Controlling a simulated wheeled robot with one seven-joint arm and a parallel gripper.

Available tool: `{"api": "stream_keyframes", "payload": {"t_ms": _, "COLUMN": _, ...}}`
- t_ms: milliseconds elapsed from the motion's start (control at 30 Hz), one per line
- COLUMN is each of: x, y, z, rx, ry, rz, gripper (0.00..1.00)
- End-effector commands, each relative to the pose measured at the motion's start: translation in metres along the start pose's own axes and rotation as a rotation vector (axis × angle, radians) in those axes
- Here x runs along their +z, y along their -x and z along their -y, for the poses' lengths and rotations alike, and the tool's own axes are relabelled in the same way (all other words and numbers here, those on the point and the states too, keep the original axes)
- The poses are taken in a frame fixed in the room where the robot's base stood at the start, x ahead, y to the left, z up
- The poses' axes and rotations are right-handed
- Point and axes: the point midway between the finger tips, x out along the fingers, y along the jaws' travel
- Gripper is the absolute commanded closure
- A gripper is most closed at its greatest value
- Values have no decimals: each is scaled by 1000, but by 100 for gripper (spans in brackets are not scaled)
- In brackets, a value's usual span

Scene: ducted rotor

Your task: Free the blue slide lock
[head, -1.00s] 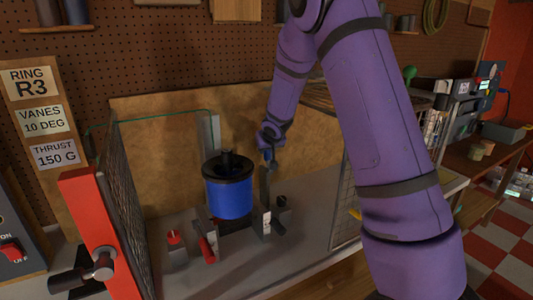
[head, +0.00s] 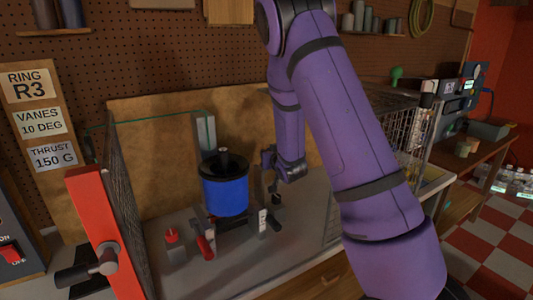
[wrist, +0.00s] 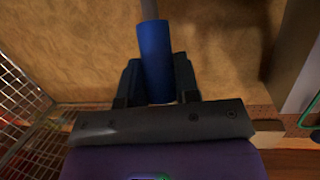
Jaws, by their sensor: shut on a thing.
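In the wrist view my gripper (wrist: 157,85) is shut on a blue cylinder (wrist: 156,55), with a grey rod (wrist: 149,9) running on from its far end. I cannot tell whether this is the blue slide lock. In the head view my gripper (head: 274,183) is right of the rotor unit, low over the bench, and a dark piece hangs below it. The ducted rotor (head: 225,195) is a blue drum with a black rim, standing upright. A small white-faced post (head: 262,220) and a black knob (head: 276,225) are below and in front of my gripper.
Red-handled clamps (head: 205,246) sit at the rotor's left front. A red post (head: 104,235) with a mesh guard (head: 128,195) stands at left, and a mesh cage (head: 400,128) at right. The tan back panel (head: 140,150) is behind. The bench front (head: 240,265) is largely clear.

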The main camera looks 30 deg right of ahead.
Motion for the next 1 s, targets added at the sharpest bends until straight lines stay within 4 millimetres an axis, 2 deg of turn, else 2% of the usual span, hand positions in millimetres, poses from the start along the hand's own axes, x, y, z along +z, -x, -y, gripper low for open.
{"api": "stream_keyframes", "payload": {"t_ms": 300, "x": 7, "y": 5, "z": -2, "rx": -8, "ry": -11, "rz": -67, "gripper": 100}}
{"api": "stream_keyframes", "payload": {"t_ms": 733, "x": 8, "y": 6, "z": -1, "rx": -10, "ry": -14, "rz": -73, "gripper": 100}}
{"api": "stream_keyframes", "payload": {"t_ms": 767, "x": 8, "y": 6, "z": -1, "rx": -10, "ry": -14, "rz": -72, "gripper": 68}}
{"api": "stream_keyframes", "payload": {"t_ms": 833, "x": 8, "y": 6, "z": -1, "rx": -10, "ry": -14, "rz": -73, "gripper": 52}}
{"api": "stream_keyframes", "payload": {"t_ms": 867, "x": 8, "y": 6, "z": -1, "rx": -10, "ry": -14, "rz": -73, "gripper": 45}}
{"api": "stream_keyframes", "payload": {"t_ms": 1000, "x": 7, "y": 6, "z": -1, "rx": -10, "ry": -14, "rz": -76, "gripper": 45}}
